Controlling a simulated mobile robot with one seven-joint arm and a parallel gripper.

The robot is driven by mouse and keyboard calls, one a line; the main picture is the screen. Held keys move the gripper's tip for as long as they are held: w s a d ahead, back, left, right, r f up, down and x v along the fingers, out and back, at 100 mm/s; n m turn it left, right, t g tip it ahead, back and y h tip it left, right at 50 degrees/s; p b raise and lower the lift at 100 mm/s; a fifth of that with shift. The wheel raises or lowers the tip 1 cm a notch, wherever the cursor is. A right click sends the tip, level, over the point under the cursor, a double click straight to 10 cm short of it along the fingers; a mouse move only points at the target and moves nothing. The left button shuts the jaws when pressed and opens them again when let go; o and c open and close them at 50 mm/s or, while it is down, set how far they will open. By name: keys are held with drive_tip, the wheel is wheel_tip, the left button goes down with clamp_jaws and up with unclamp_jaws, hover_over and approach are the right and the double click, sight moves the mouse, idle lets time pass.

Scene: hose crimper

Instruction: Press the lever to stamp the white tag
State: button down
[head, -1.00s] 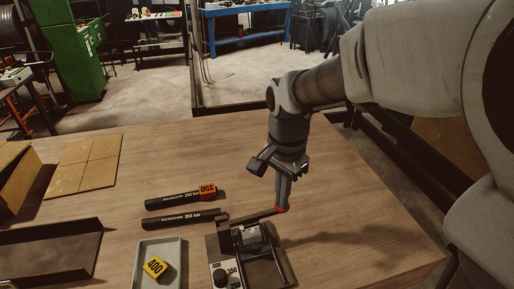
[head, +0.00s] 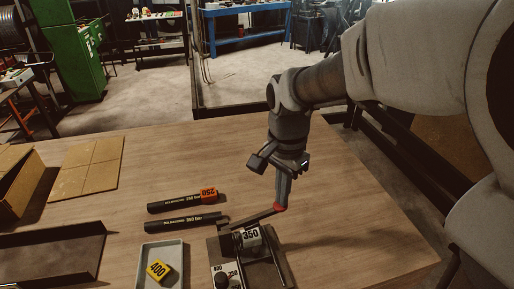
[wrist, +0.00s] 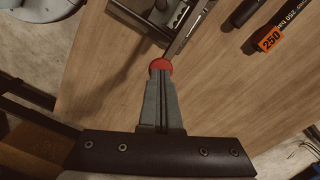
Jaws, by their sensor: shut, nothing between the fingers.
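The stamping press (head: 275,270) stands at the table's front, with a dial (head: 222,280) marked with numbers at its left. The white tag (head: 250,238) sits in the press and reads 350 in black. The lever (head: 250,216) ends in a red knob (head: 281,207), which also shows in the wrist view (wrist: 160,64). My gripper (head: 282,200) is shut and empty, pointing down with its fingertips at the knob. In the wrist view, the shut fingers (wrist: 160,78) meet the knob's near edge; I cannot tell how firmly they touch.
Two black hoses (head: 182,202) lie left of the press, the farther one with an orange 250 tag (head: 209,195). A grey tray (head: 148,253) holds a yellow 400 tag (head: 158,270). A dark bin (head: 60,252) and cardboard (head: 88,168) lie left. The table's right side is clear.

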wheel_tip(320, 180, up, 10)
drive_tip(key=p, duration=0.7)
drive_tip(key=shift+r+p, duration=0.15)
drive_tip(key=shift+p, duration=0.25)
drive_tip(key=s+d+r+n+t, duration=0.5)
drive_tip(key=s+d+n, duration=0.3)
drive_tip(key=s+d, duration=0.2)
drive_tip(key=shift+s+d+r+n+t, duration=0.35)
drive_tip(key=shift+s+r, duration=0.2)
drive_tip(key=shift+s, duration=0.65)
drive_tip(key=c, duration=1.5)
unclamp_jaws()
drive_tip(key=shift+c, duration=0.2)
